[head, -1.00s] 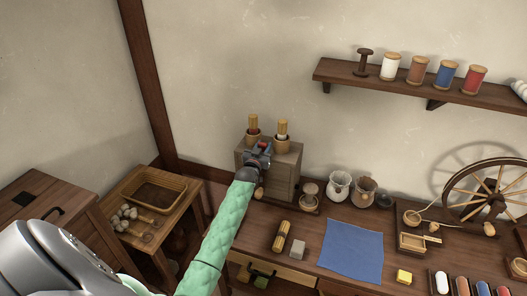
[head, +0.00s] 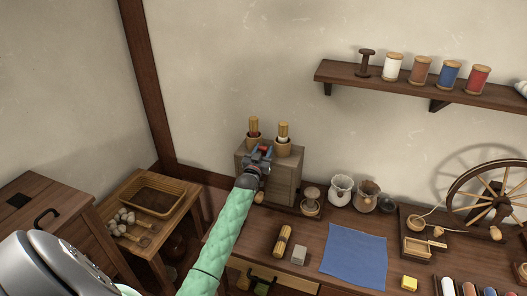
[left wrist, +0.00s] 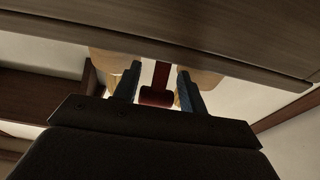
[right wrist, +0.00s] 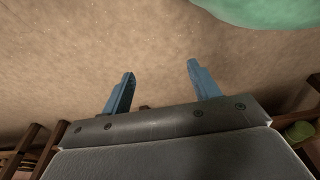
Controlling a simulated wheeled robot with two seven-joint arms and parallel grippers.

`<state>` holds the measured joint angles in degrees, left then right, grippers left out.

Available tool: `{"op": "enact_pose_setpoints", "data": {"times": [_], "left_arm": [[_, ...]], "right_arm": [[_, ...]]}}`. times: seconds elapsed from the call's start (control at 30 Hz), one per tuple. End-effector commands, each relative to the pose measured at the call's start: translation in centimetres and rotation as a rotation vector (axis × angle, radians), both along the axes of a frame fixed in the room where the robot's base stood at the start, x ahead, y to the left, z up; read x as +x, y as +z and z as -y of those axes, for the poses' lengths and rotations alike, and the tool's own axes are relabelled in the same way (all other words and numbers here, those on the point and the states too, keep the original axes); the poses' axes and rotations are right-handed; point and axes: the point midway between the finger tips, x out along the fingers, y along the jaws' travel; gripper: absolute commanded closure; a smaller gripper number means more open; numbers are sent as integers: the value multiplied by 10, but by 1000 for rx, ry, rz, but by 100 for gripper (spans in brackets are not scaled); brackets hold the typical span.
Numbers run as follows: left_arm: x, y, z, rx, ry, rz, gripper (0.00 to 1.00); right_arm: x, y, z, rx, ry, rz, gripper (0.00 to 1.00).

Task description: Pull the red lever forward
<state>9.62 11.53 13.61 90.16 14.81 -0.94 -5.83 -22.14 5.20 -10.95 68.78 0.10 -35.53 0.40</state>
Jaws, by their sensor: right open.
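The red lever (left wrist: 157,95) hangs between the two blue fingers in the left wrist view, with a narrow gap to each finger. In the head view a small red part of it (head: 265,149) shows at the top of the grey wooden cabinet (head: 284,177), mostly hidden by my gripper. My left gripper (head: 261,152) is at the cabinet's top front, its fingers apart on either side of the lever. My right gripper (right wrist: 160,82) shows only in its wrist view, open and empty, over a bare tan surface.
Two pots of wooden sticks (head: 283,146) stand on the cabinet, close behind my left gripper. On the bench are a small stand (head: 311,204), jars (head: 341,188), a blue cloth (head: 354,255) and a spinning wheel (head: 490,205). A basket (head: 152,196) sits on the left table.

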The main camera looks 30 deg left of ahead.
Motion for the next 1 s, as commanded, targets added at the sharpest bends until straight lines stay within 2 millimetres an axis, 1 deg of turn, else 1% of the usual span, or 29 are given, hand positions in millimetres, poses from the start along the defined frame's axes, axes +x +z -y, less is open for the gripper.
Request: {"op": "enact_pose_setpoints", "data": {"times": [0.17, 0.3, 0.4, 0.7, 0.83, 1.0], "left_arm": [[-1, 0, 0, 0, 0, 0, 58], [-9, -4, 2, 0, 0, 0, 58], [-21, -8, 5, 0, 0, -1, 58], [-59, -15, 14, -1, 0, 0, 58], [-70, -16, 16, -1, 0, 1, 58], [-74, -15, 17, 0, 1, 1, 58]], "right_arm": [[-2, -1, 2, -1, 0, -2, 39], [-1, -3, 1, -3, -1, -14, 39], [11, 14, -11, 10, -4, -7, 39], [21, 46, -21, 18, -11, -30, 39], [23, 56, -23, 20, -14, -38, 39], [25, 62, -24, 21, -14, -40, 39]]}}
